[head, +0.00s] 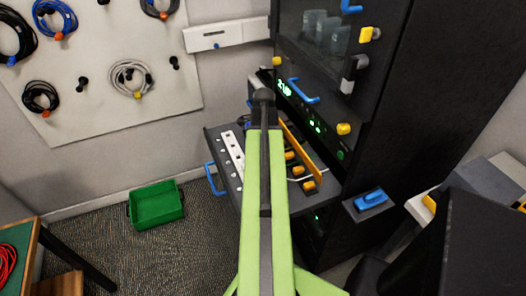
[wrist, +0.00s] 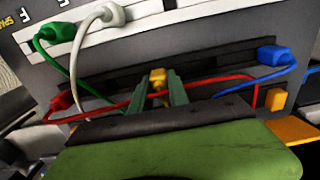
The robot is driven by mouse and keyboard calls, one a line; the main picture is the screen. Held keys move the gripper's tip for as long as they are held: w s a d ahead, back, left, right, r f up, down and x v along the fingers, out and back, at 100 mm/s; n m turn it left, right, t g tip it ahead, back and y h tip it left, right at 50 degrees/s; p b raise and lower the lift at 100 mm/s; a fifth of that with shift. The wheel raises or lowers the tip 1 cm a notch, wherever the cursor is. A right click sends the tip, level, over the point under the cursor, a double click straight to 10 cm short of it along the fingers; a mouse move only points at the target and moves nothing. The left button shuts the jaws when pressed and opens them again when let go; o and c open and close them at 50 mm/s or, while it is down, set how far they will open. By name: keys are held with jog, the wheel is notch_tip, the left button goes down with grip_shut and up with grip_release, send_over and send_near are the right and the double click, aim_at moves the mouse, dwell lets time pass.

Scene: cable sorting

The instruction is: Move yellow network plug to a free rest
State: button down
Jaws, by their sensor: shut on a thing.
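The yellow network plug (wrist: 158,77) is between the two dark green fingers of my gripper (wrist: 162,86) in the wrist view. The fingers are shut on it, in front of a dark slotted strip on a grey panel. I cannot tell whether the plug still touches the strip. A red cable runs across the fingers. In the head view my green arm reaches to the pull-out shelf (head: 225,178), and the gripper and held plug cannot be made out there.
In the wrist view, a green plug (wrist: 52,33) and a whitish plug (wrist: 111,14) sit on the white upper strip. A blue plug (wrist: 272,55) is right, a red plug (wrist: 60,101) left. The head view shows a black cabinet (head: 400,90) and a green bin (head: 157,205).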

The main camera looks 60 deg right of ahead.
jog(key=c, duration=1.2)
grip_release()
jog(key=shift+o, duration=0.2)
jog(key=o, duration=0.5)
jog(key=shift+c, duration=0.2)
jog(key=shift+r, duration=0.1)
notch_tip(320, 180, up, 7)
jog(key=p, duration=0.7)
